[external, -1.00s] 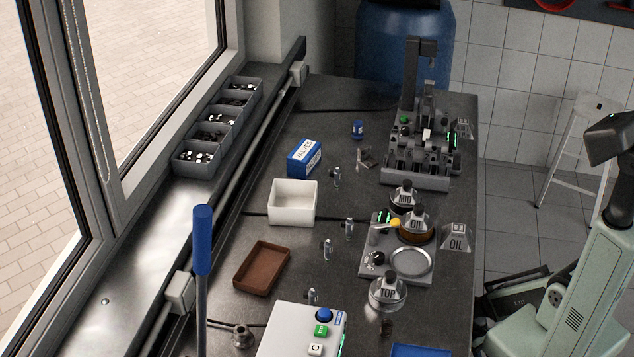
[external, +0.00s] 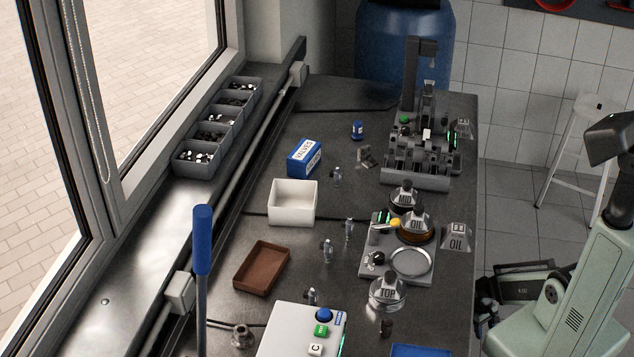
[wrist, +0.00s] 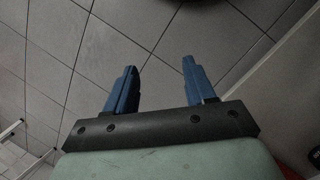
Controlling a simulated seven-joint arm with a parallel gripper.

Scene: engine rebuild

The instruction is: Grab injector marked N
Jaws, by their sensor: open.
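Several small silvery injectors stand on the dark bench in the external view: one near the white box (external: 337,177), one in the middle (external: 349,229), one left of it (external: 327,250), and one near the machine with buttons (external: 312,296). Their markings are too small to read, so I cannot tell which bears N. My gripper (wrist: 160,88) shows in the wrist view with two blue fingers apart and nothing between them. It is over the tiled floor, away from the injectors. In the external view my arm is folded at the right, off the bench.
A white box (external: 292,222), brown tray (external: 238,278) and blue-white valves box (external: 305,172) stand at the left. MID (external: 402,199), OIL (external: 416,222) and TOP (external: 387,294) flasks stand right of the injectors. A grey engine fixture (external: 415,180) is at the back. A blue-handled lever (external: 202,240) rises in front.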

